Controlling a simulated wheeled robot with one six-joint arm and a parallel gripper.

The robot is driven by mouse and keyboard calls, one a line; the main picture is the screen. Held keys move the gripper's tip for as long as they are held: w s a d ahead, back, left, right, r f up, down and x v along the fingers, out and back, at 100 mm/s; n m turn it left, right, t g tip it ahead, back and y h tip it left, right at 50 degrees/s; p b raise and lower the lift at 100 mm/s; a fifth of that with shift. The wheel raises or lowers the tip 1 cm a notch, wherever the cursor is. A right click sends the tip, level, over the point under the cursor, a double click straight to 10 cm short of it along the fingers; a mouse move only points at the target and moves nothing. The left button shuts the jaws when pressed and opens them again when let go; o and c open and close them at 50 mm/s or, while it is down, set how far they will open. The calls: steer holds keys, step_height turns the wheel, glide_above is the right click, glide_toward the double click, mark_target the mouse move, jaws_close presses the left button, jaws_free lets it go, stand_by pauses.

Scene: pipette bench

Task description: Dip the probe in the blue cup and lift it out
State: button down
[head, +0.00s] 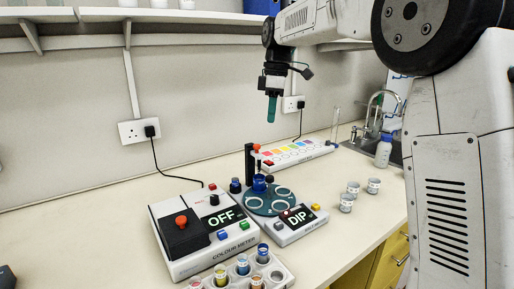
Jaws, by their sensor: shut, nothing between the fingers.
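A blue cup (260,183) stands on the far left part of a round teal turntable (284,207) that has several pale ring-shaped places. Other bluish cups show in the front rack, such as one (263,252) at its upper right. A black upright post (249,166) with a short arm and a red tip stands just behind the cup; I cannot make out a probe clearly there. My gripper (271,108) points down with teal fingers, shut and empty, high above the bench and well above the turntable and cup.
A colour meter (185,256) reading OFF and a small box (292,225) reading DIP flank the turntable. Behind lies a white strip with coloured squares (297,150). Small cups (347,202) stand right. A front rack (276,272) holds cups.

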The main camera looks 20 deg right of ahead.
mark_target(258, 145)
steer(key=w+f+n, duration=0.3)
steer(key=w, duration=0.5)
steer(key=shift+a, duration=0.3)
steer(key=shift+f, duration=0.1)
steer(key=shift+a+f, duration=0.2)
steer(key=shift+f, duration=1.5)
steer(key=shift+a+f, duration=0.15)
steer(key=shift+f, duration=1.55)
steer(key=shift+f, duration=2.4)
steer(key=d, duration=0.1)
steer(key=d+r, duration=0.1)
steer(key=d, duration=0.1)
steer(key=shift+r, duration=0.1)
